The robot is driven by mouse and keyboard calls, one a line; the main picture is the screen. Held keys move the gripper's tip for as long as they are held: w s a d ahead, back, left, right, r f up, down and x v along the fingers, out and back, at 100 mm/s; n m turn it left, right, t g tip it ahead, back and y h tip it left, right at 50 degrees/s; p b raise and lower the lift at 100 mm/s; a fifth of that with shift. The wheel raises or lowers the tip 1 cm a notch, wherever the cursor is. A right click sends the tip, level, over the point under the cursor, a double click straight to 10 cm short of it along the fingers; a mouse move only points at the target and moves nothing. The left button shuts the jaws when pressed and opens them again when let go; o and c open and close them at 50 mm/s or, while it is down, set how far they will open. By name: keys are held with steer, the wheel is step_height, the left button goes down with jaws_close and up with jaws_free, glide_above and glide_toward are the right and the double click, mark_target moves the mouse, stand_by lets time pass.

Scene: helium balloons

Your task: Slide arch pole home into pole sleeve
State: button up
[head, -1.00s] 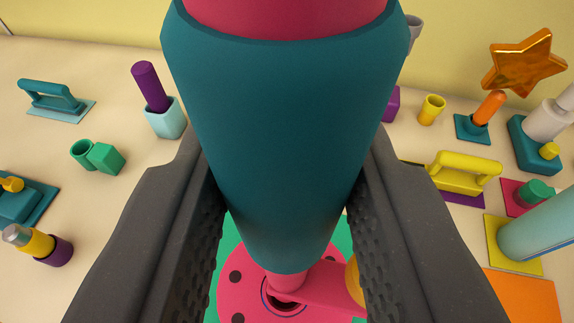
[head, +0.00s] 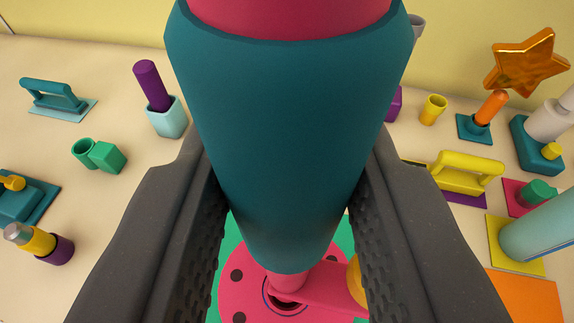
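The arch pole (head: 285,130) is a large teal tapered body with a crimson top and a thin pink lower end (head: 288,282). My gripper (head: 290,225) is shut on its teal part, with one ridged dark finger on each side. The pole sleeve (head: 285,303) looks to be the dark-ringed hole in a pink spotted disc below. The pink end stands at this hole and overlaps its far edge; I cannot tell how deep it reaches. The pole hides much of the disc's far side.
The disc lies on a green base (head: 228,240), with a yellow round part (head: 356,280) beside it. A yellow handle (head: 462,172) and a pale teal cylinder (head: 545,228) stand at right. A purple peg in a pale cup (head: 168,118) and green cups (head: 105,155) are at left.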

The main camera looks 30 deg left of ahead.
mark_target(288, 274)
steer(key=shift+f+b, duration=2.2)
steer(key=shift+f, duration=0.95)
stand_by(1.5)
steer(key=o, duration=1.2)
steer(key=shift+c, duration=0.2)
steer(key=b+v, duration=0.2)
steer(key=v, duration=0.6)
